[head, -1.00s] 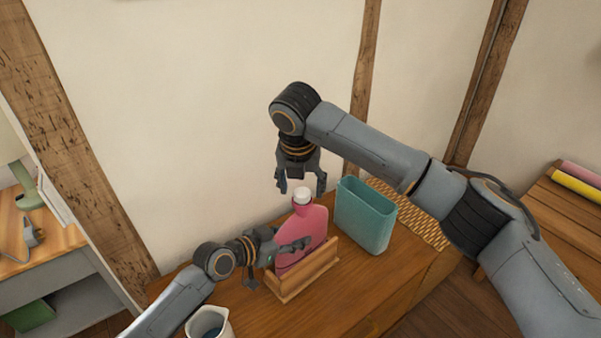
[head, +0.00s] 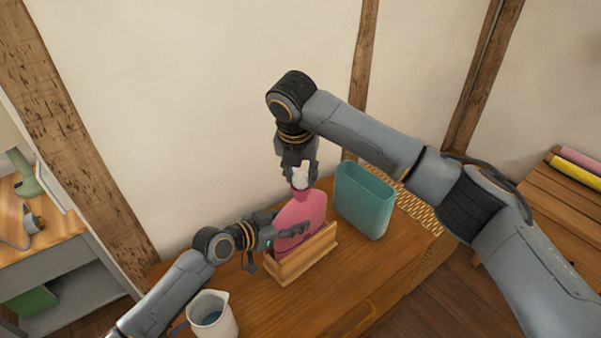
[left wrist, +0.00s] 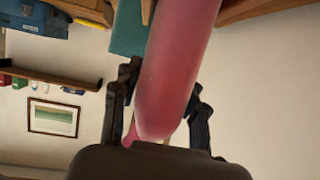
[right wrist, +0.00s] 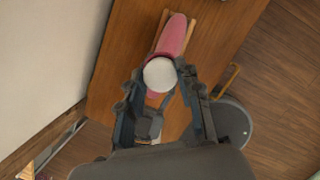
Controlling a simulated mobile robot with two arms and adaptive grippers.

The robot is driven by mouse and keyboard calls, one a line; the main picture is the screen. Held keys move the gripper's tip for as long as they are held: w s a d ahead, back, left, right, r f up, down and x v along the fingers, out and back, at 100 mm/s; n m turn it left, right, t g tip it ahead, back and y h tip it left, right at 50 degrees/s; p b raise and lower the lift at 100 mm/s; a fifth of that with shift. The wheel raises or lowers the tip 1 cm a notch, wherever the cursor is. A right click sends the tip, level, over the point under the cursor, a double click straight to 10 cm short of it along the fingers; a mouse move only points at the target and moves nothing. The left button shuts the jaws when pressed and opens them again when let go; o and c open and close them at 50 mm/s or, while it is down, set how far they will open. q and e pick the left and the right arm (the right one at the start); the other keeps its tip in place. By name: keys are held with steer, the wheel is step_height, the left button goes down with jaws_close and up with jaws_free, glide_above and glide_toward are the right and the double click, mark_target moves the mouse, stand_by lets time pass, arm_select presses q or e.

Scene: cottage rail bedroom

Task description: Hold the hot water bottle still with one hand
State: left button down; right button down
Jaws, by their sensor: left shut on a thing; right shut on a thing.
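The pink hot water bottle (head: 299,214) stands upright in a wooden holder (head: 303,262) on the wooden cabinet top. Its white cap (head: 301,176) is at the top, and in the right wrist view the cap (right wrist: 160,75) lies between the fingers. My left gripper (head: 283,233) is shut on the side of the bottle; the bottle body also fills the middle of the left wrist view (left wrist: 170,80). My right gripper (head: 300,178) points down from above and is shut on the cap. The fingers partly hide the bottle's side and the cap.
A teal open container (head: 364,203) stands right of the bottle, beside a woven mat (head: 421,219). A white jug (head: 212,314) with bluish liquid stands at the front left. The wall is close behind. The cabinet top at front right is clear.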

steer(key=m+h, duration=0.1)
steer(key=m, duration=0.2)
steer(key=shift+a+m, duration=0.15)
steer(key=shift+m, duration=0.25)
steer(key=m+g+h, duration=0.1)
steer(key=m, duration=0.4)
steer(key=shift+w+a, duration=0.1)
steer(key=m+g, duration=0.1)
steer(key=m, duration=0.4)
steer(key=shift+w+m+g, duration=0.1)
steer(key=shift+m+g, duration=0.2)
steer(key=shift+g, duration=0.1)
steer(key=m, duration=0.3)
steer(key=shift+w+g, duration=0.15)
steer(key=shift+g, duration=0.25)
steer(key=shift+m, duration=1)
steer(key=c, duration=0.9)
jaws_free()
